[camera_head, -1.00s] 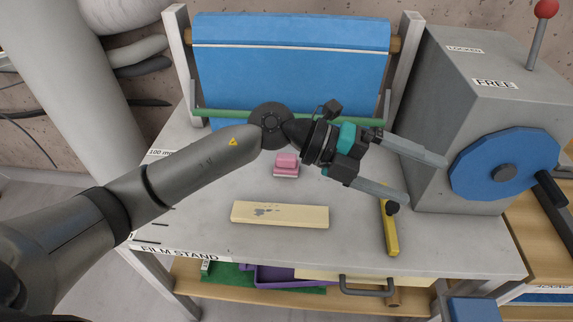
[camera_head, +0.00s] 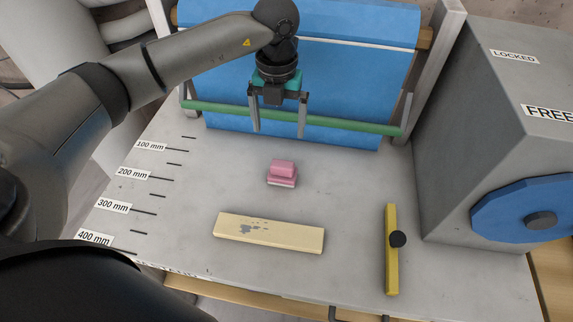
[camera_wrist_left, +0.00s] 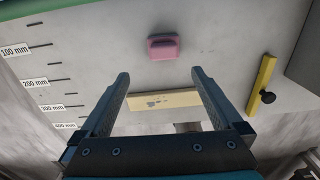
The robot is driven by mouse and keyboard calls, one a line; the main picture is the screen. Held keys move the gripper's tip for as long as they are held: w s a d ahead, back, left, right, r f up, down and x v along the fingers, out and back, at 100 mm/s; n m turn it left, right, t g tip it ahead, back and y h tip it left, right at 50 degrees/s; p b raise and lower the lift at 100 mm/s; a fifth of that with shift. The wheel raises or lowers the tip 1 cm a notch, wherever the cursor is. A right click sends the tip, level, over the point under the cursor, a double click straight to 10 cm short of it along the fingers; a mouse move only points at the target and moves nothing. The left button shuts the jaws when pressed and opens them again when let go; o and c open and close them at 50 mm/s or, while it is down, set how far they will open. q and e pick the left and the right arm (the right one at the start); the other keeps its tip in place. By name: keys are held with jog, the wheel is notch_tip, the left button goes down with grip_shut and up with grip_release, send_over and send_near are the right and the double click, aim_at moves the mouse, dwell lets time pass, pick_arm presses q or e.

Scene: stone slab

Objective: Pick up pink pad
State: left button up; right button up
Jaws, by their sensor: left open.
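The pink pad (camera_head: 282,171), a small block with a raised top and a pale lower edge, lies on the grey stone slab (camera_head: 180,210). My left gripper (camera_head: 278,134) is open and empty, with its two fingers pointing down above the slab, behind the pad in the head view. In the left wrist view the pad (camera_wrist_left: 163,47) shows beyond the open fingers (camera_wrist_left: 160,76), apart from them. My right gripper is not in view.
A cream bar (camera_head: 268,233) lies in front of the pad, and a yellow bar with a black knob (camera_head: 391,262) lies to the right. A blue sheet roll with a green rod (camera_head: 340,125) stands behind. A grey machine with a blue wheel (camera_head: 500,215) stands at right.

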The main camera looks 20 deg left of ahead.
pick_arm(q)
send_over(282, 163)
jog(key=f, duration=0.4)
jog(key=shift+s+a, duration=0.25)
jog(key=shift+s, duration=0.05)
notch_tip(282, 163, down, 3)
jog(key=shift+w+r, duration=0.1)
jog(key=shift+f, duration=0.55)
jog(key=shift+d+f, duration=0.1)
jog(key=shift+f, duration=0.25)
jog(key=f, duration=0.4)
jog(key=shift+w+d+f+b, duration=0.1)
jog(key=shift+d+f+b, duration=0.1)
jog(key=shift+b, duration=0.2)
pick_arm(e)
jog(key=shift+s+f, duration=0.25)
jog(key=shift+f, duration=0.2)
pick_arm(q)
jog(key=c, duration=1.5)
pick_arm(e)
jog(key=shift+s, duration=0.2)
pick_arm(q)
jog(key=shift+r, duration=0.1)
